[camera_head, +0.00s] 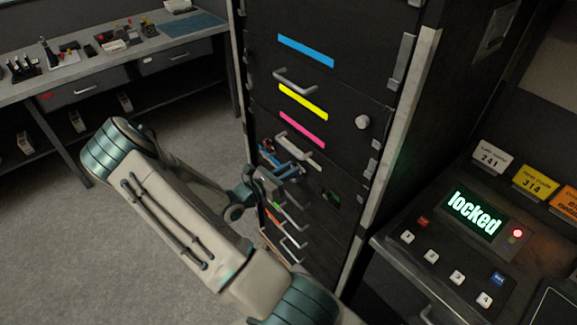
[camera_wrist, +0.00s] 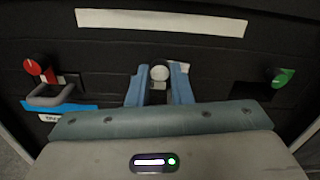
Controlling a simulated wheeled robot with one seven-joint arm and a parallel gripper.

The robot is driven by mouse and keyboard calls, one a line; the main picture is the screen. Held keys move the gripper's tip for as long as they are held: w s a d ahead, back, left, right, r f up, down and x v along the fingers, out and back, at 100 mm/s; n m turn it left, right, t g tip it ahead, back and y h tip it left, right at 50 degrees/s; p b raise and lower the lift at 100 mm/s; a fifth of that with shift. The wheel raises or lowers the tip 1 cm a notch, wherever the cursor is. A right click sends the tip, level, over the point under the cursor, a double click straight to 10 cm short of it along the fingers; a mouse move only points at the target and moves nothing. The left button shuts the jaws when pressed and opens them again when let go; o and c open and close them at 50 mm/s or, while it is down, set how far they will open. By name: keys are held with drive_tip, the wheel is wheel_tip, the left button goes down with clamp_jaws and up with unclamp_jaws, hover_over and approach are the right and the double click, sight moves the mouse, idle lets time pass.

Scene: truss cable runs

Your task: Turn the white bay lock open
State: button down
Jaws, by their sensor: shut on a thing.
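In the wrist view, a round white knob (camera_wrist: 159,72), the white bay lock, sits on a dark panel below a white strip (camera_wrist: 160,22). My gripper (camera_wrist: 158,86) has its two blue fingers on either side of the knob, shut on it. In the head view, my gripper (camera_head: 283,171) is against the front of the dark cabinet, and it and my arm hide the white knob. Which way the lock is turned I cannot tell.
A red knob (camera_wrist: 32,66) with a handle below it is at left, and a green knob (camera_wrist: 281,77) at right. Drawer handles (camera_head: 290,216) stick out below my gripper. A console screen (camera_head: 474,214) at right reads "locked", with a red light. A workbench (camera_head: 100,75) stands at left.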

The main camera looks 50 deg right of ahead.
drive_tip(key=shift+n+p, duration=0.3)
drive_tip(key=shift+n, duration=0.3)
drive_tip(key=c, duration=1.3)
unclamp_jaws()
drive_tip(key=w+a+b, duration=0.1)
drive_tip(key=a+b, duration=0.1)
drive_tip(key=a, duration=1.1)
drive_tip(key=shift+w+a, duration=0.25)
drive_tip(key=shift+a, duration=0.15)
